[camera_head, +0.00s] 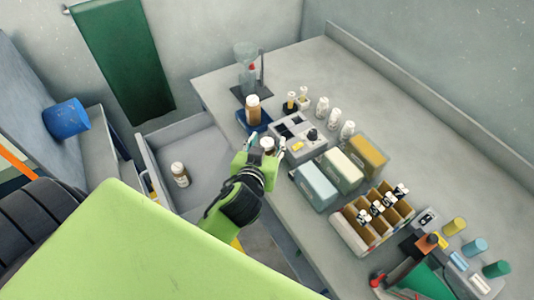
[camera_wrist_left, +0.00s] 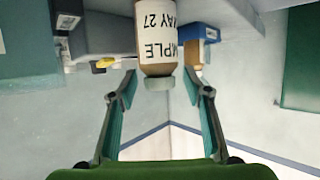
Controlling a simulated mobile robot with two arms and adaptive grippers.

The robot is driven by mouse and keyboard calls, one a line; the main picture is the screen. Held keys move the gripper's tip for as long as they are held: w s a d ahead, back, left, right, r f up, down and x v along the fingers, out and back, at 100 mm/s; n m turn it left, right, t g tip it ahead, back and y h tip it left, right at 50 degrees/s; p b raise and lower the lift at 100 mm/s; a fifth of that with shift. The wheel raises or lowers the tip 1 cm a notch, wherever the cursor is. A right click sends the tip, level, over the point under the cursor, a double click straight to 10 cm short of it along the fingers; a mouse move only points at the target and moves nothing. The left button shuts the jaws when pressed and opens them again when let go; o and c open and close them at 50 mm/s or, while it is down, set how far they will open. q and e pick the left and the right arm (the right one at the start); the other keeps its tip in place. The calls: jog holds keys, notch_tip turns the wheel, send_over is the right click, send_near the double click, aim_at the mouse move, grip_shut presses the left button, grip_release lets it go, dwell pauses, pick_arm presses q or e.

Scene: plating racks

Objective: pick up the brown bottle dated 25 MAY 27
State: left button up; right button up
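My left gripper (camera_head: 264,153) is at the bench's near edge in the head view, around a white-capped bottle (camera_head: 267,143). In the left wrist view, a brown bottle (camera_wrist_left: 157,52) with a white label appears upside down between the spread fingers (camera_wrist_left: 163,95). Gaps show on both sides of it, so the gripper looks open. Its label reads "MPLE" and "AY 27"; the day number is cut off. Another brown bottle (camera_head: 252,108) stands on a blue base, and one more (camera_head: 180,174) is in the open drawer. Their dates are unreadable. My right gripper is not in view.
A grey device (camera_head: 297,148) with dark wells stands just right of the gripper. Several white bottles, coloured boxes (camera_head: 341,171) and a divided rack (camera_head: 351,239) fill the bench further right. The open drawer (camera_head: 207,158) sticks out at left. The bench's back strip is clear.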

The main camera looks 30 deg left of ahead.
pick_arm(q)
grip_shut()
